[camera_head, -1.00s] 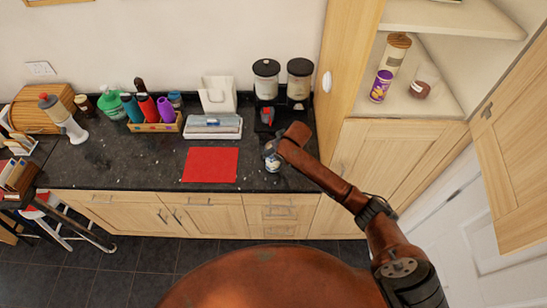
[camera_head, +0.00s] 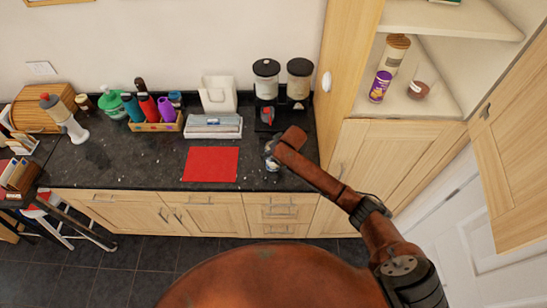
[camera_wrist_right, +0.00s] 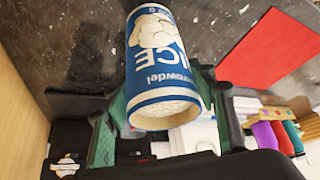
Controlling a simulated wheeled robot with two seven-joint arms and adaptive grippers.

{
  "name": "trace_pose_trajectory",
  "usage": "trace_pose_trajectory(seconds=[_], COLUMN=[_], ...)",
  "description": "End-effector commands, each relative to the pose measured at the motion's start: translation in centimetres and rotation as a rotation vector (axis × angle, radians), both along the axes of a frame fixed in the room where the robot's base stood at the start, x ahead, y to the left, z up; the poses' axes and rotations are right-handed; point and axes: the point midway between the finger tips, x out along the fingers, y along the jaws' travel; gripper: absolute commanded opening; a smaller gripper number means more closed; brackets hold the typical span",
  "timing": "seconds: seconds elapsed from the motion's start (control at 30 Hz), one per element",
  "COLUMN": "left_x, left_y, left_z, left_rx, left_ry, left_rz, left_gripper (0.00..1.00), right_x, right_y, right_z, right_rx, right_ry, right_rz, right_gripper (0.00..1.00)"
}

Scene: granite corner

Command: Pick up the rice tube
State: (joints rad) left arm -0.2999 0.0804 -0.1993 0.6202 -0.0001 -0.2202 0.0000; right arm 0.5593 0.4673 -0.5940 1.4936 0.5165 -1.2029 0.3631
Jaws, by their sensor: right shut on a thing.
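The rice tube (camera_wrist_right: 160,62) is a blue and white cylinder with part of the word "RICE" on its side. In the head view the right gripper (camera_head: 271,158) is at the counter's right part, and the tube is mostly hidden by the gripper and arm. I cannot tell whether it touches the counter. My left gripper is not in view.
A red mat (camera_head: 210,164) lies left of the gripper. Behind are a grey-white tray (camera_head: 213,127), two dispensers (camera_head: 266,80) and a box of bottles (camera_head: 157,126). An open corner cupboard (camera_head: 440,85) on the right holds a purple can (camera_head: 380,86) and a jar (camera_head: 418,91).

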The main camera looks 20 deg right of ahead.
Motion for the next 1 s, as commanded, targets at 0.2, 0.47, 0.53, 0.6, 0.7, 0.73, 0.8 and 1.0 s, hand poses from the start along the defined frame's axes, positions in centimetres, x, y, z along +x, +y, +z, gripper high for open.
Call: trace_pose_trajectory(seconds=[0.2,0.47,0.53,0.6,0.7,0.73,0.8,1.0], left_x=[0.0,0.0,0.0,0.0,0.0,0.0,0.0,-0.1], left_y=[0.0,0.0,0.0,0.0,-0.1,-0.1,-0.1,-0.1], left_z=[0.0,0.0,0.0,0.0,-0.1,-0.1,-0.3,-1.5], left_rx=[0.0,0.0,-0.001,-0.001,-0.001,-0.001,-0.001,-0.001], left_ry=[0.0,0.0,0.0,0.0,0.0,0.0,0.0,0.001], left_rz=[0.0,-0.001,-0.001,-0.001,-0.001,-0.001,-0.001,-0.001], left_gripper=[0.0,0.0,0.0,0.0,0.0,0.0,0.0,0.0], right_x=[0.0,0.1,0.1,0.1,0.1,0.1,0.2,0.0], right_y=[0.0,0.0,0.0,0.0,0.0,0.0,0.0,0.1], right_z=[0.0,0.1,0.1,0.1,0.3,0.4,0.8,3.5], right_rx=[0.0,0.001,0.001,0.001,0.001,0.001,0.002,0.002], right_ry=[0.0,-0.003,-0.002,-0.002,-0.003,-0.004,-0.005,-0.007], right_rz=[0.0,0.0,0.0,0.0,0.0,0.0,0.0,0.002], right_gripper=[0.28,0.13,0.13,0.13,0.13,0.13,0.13,0.13])
